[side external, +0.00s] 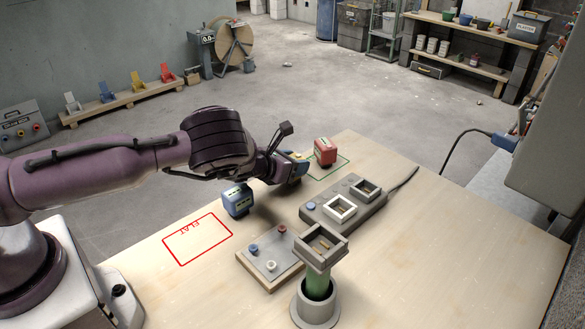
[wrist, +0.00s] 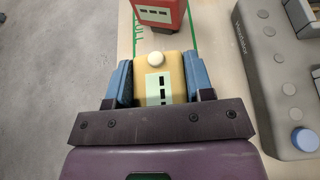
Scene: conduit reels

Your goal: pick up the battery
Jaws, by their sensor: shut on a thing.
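A yellow battery (wrist: 157,79) with a white knob and a pale label sits between the two blue fingers of my gripper (wrist: 158,85) in the wrist view. The fingers are closed on its sides. In the side view my gripper (side external: 291,168) is over the far part of the table, and a little of the yellow battery (side external: 297,155) shows. I cannot tell whether it touches the table. A red battery (side external: 325,152) stands just beyond, in the green outline; it also shows at the top of the wrist view (wrist: 160,14). A blue battery (side external: 238,201) stands nearer, beside the red FLAT outline (side external: 197,239).
A grey charger (side external: 322,211) with two square bays lies right of my gripper. A button board (side external: 270,265) and a green post with a square socket top (side external: 320,248) in a grey cup stand nearer. The table's right side is clear.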

